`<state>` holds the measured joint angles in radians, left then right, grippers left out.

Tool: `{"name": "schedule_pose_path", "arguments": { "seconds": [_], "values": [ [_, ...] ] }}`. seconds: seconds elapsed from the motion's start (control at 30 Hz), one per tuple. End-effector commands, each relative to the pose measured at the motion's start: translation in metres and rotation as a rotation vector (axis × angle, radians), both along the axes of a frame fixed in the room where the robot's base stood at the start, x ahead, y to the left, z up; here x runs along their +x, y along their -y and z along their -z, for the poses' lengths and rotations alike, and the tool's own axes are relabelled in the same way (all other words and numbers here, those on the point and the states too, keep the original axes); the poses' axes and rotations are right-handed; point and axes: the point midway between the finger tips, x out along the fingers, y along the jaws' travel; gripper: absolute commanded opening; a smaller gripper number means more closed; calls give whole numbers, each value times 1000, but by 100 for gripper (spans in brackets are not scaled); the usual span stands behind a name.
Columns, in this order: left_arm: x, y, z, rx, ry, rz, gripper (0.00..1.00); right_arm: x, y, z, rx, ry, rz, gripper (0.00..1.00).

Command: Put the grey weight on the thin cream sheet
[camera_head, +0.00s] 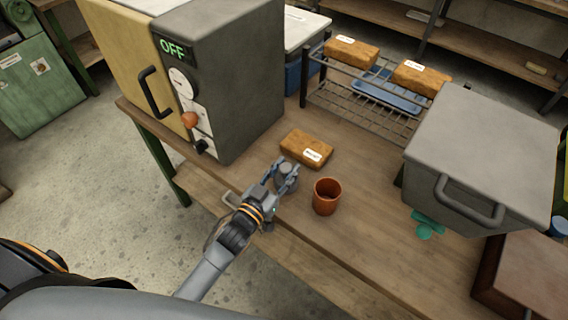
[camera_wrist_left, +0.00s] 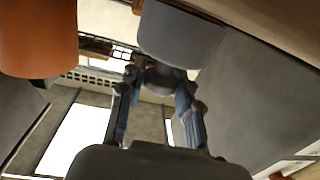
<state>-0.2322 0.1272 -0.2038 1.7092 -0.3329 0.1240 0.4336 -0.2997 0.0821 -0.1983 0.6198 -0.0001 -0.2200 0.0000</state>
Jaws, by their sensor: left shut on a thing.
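My left gripper (camera_head: 284,178) is over the wooden workbench (camera_head: 345,240), between the oven-like grey box and the brown cup. It is shut on a small grey weight (camera_head: 289,170). In the left wrist view the grey weight (camera_wrist_left: 180,38) shows large at the ends of the gripper's fingers (camera_wrist_left: 160,85), partly hidden by them. I cannot tell whether the weight touches the bench. I cannot make out a thin cream sheet in either view. My right gripper is not in view.
A brown cup (camera_head: 327,196) stands close right of the gripper, a labelled brown block (camera_head: 306,149) just behind. A grey oven (camera_head: 232,75) with an OFF display is at left. A wire rack (camera_head: 345,95) is at back, a grey handled box (camera_head: 485,150) at right.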

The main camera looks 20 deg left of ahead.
Motion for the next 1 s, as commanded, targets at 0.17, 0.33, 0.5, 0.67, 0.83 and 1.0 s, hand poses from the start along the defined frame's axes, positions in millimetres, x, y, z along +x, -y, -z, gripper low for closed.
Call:
{"name": "schedule_pose_path", "arguments": {
  "seconds": [0.17, 0.33, 0.5, 0.67, 0.83, 1.0],
  "values": [
    [1, 1, -2, -3, 15, 2, 0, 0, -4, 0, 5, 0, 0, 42],
    [1, 1, -1, -3, 14, 2, 0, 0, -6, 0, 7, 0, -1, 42],
    [0, 0, 5, -1, 3, 0, 45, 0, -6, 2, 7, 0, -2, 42],
    [0, 0, 5, -1, 3, 0, 56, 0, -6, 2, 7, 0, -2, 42],
    [0, 0, 5, -1, 3, 0, 56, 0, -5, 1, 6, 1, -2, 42],
    [-9, -3, 5, 1, 1, 0, 56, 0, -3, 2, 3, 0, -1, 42]
  ]
}}
